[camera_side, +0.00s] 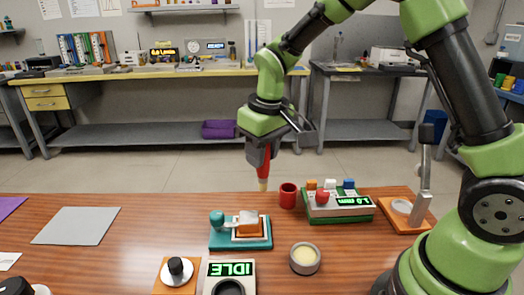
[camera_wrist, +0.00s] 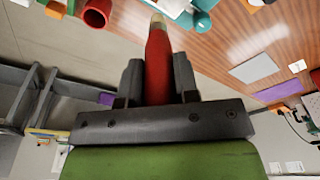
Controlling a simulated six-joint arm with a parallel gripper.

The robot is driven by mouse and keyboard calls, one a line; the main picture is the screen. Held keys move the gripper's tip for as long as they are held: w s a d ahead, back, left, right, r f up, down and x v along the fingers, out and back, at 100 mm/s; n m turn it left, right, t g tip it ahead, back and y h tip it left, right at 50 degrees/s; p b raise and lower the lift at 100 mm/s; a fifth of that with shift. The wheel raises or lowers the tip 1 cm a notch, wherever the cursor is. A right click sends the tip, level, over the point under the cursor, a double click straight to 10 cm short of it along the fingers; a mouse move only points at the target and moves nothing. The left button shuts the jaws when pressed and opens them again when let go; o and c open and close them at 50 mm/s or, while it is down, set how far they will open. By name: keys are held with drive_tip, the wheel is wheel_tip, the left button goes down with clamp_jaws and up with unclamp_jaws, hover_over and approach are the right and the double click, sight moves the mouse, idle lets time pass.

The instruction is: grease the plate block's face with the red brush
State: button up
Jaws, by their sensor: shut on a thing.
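My gripper (camera_side: 262,150) is shut on the red brush (camera_side: 263,165), which hangs upright with its pale bristles down. The brush (camera_wrist: 158,68) also shows between the fingers in the wrist view. The bristle tip is in the air above the table's back edge area, apart from everything. A teal fixture (camera_side: 228,243) sits below it on the table, holding an orange block (camera_side: 249,232) with a whitish piece on top; I take this as the plate block but cannot tell for sure. A grey round tub (camera_side: 305,265) with cream-coloured contents stands in front to the right.
A red cup (camera_side: 288,196) stands right of the brush. A green-and-grey device (camera_side: 338,211) with coloured buttons and an orange-based lever press (camera_side: 405,220) stand farther right. In front are a black knob (camera_side: 176,270) and an "IDLE" display unit (camera_side: 230,269). A grey sheet (camera_side: 77,225) lies left.

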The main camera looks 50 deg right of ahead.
sight(265, 178)
drive_tip(key=shift+r, duration=0.4)
drive_tip(key=shift+f, duration=3.1)
wheel_tip(265, 178, down, 2)
drive_tip(key=shift+f, duration=0.1)
drive_tip(key=shift+w+a, duration=0.6)
clamp_jaws()
drive_tip(key=shift+s+d, duration=0.65)
drive_tip(key=shift+w+a, duration=0.2)
drive_tip(key=shift+a, duration=0.45)
drive_tip(key=shift+w+a, duration=1.35)
drive_tip(key=shift+w+a+f, duration=0.15)
drive_tip(key=shift+w+a, duration=0.35)
drive_tip(key=shift+s+d+f, duration=0.35)
drive_tip(key=shift+s+d, duration=0.35)
drive_tip(key=shift+s+d+r, duration=0.25)
drive_tip(key=shift+s+d, duration=0.2)
drive_tip(key=shift+s+d+r, duration=0.2)
drive_tip(key=shift+s+d, duration=0.2)
drive_tip(key=shift+d, duration=0.05)
drive_tip(key=shift+s+d, duration=0.7)
drive_tip(key=shift+s, duration=0.1)
drive_tip(key=shift+w+a+r, duration=0.1)
drive_tip(key=shift+w+r, duration=0.05)
drive_tip(key=shift+r, duration=4.1)
